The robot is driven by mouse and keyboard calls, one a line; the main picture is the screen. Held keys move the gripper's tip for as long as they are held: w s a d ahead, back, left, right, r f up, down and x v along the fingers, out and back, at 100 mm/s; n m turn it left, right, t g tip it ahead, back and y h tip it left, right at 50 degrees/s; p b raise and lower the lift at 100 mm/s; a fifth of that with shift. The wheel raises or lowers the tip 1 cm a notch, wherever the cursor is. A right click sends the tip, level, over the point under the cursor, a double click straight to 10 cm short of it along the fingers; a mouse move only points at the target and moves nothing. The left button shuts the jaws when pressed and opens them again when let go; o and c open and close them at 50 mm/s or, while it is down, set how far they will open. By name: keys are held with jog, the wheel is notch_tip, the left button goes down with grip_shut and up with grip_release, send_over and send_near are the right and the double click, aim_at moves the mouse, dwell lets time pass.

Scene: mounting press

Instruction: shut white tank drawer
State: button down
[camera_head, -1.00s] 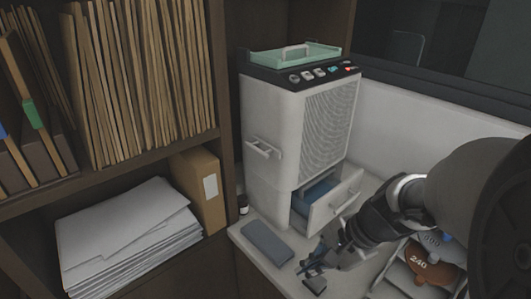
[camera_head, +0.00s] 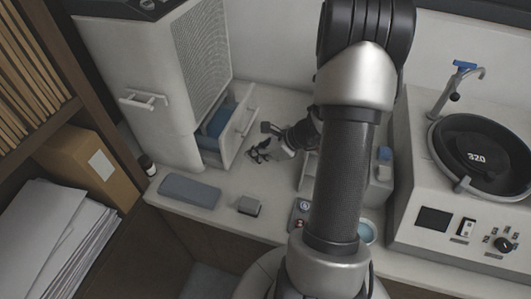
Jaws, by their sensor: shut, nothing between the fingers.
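The white tank drawer (camera_head: 239,131) stands pulled out at the lower front of the tall white machine (camera_head: 150,80). A blue tank (camera_head: 217,121) shows inside it, and a bar handle crosses its front. My gripper (camera_head: 256,153) is shut and empty, just right of the drawer front and low over the counter. Whether its fingertips touch the drawer front I cannot tell. My arm reaches down to it from the right.
A white holder (camera_head: 378,190) stands behind my arm. A polishing machine (camera_head: 450,215) with a tap stands at the right.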

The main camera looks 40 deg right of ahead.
jog(key=shift+w+a+f+b, duration=0.2)
jog(key=shift+w+a, duration=0.25)
jog(key=shift+w, duration=0.35)
jog(key=shift+w+a+f+b, duration=0.1)
jog(key=shift+w+a+f, duration=0.1)
jog(key=shift+w+a, duration=0.45)
jog(key=shift+w+a+f+b, duration=0.2)
jog(key=shift+w+a, duration=0.1)
jog(key=shift+w, duration=0.6)
jog(key=shift+w, duration=0.1)
jog(key=w+a, duration=0.1)
jog(key=w, duration=0.1)
jog(key=w+a, duration=0.3)
jog(key=w, duration=0.2)
jog(key=shift+w+a+b, duration=0.1)
jog(key=shift+a+b, duration=0.1)
jog(key=shift+b, duration=0.1)
jog(key=shift+w+a+r, duration=0.1)
jog(key=shift+w, duration=0.15)
